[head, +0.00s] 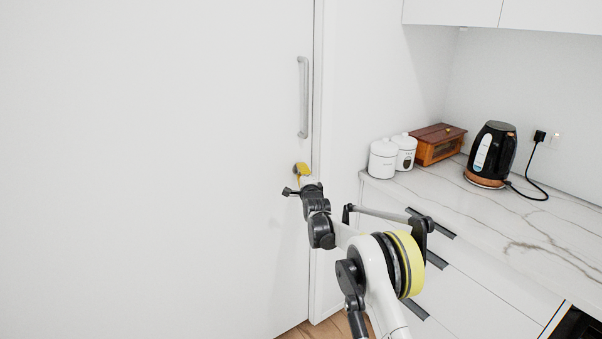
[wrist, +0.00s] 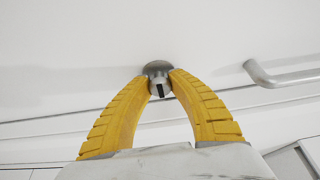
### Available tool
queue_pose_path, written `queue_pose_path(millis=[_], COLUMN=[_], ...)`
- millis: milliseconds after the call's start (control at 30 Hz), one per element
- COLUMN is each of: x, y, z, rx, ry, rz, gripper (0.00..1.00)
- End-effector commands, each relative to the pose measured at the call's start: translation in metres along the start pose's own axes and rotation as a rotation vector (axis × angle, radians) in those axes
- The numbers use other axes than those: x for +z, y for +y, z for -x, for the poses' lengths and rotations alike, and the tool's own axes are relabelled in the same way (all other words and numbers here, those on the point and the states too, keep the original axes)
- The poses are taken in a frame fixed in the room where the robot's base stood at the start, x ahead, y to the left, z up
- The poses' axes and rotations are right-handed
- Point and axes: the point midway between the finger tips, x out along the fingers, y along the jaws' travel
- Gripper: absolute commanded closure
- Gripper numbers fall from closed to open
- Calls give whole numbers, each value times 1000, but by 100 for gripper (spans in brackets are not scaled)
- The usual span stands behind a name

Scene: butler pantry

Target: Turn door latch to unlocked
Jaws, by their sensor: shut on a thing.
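The white door (head: 160,170) fills the left of the head view and looks closed. In the wrist view, the small metal door latch (wrist: 157,68) is a round grey knob with a dark slot in its face. My gripper (wrist: 159,84) has its two yellow fingers on either side of the latch, with the tips against it. In the head view my gripper (head: 301,170) is at the door's right edge, below the handle, and it hides the latch there. I cannot tell the latch's locked or unlocked position.
A vertical metal handle (head: 303,97) is above my gripper; its end also shows in the wrist view (wrist: 285,77). To the right, a marble counter (head: 440,205) holds white canisters (head: 383,160), a wooden box (head: 438,146) and a black kettle (head: 494,150). Drawers with dark pulls are below.

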Motion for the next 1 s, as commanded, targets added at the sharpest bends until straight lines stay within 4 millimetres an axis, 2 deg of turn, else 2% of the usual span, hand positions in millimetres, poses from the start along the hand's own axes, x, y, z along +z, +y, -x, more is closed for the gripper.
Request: queue_pose_path(millis=[133, 167, 233, 533, 667, 767, 1000], x=[1, 1, 1, 0, 0, 0, 1], y=[0, 0, 0, 0, 0, 0, 0], z=[0, 0, 0, 0, 8, 24, 80], rx=[1, 1, 1, 1, 1, 1, 1], ry=[-1, -1, -1, 0, 0, 0, -1], rz=[0, 0, 0, -1, -1, -3, -1], gripper=[100, 74, 53, 52, 52, 52, 52])
